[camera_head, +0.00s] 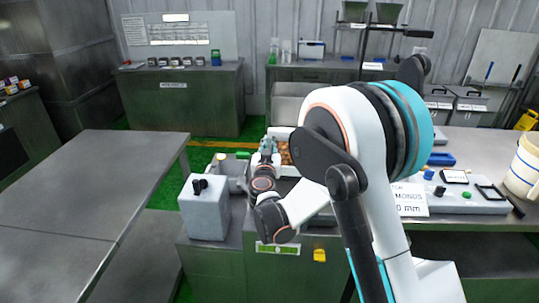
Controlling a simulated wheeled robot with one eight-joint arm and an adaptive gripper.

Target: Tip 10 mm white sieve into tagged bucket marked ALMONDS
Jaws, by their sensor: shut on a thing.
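My gripper (268,146) is at the centre, beyond my bent arm, and appears shut on the near left part of a white-rimmed sieve (281,131). Brown pieces (286,154) show beside the fingers. My arm hides most of the sieve, so its tilt and whether it rests on anything cannot be told. A cream bucket (524,165) with a blue band stands on the bench at the far right, cut by the picture edge; no tag on it can be read. A white card (410,199), partly hidden by my arm, reads in part "MONDS" and "0 mm".
A grey box with black knobs (205,208) stands left of my gripper. A bare grey table (70,190) fills the left. The right bench (475,147) holds a blue item (441,159) and a pale panel (465,195). Green cabinets (185,100) stand behind.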

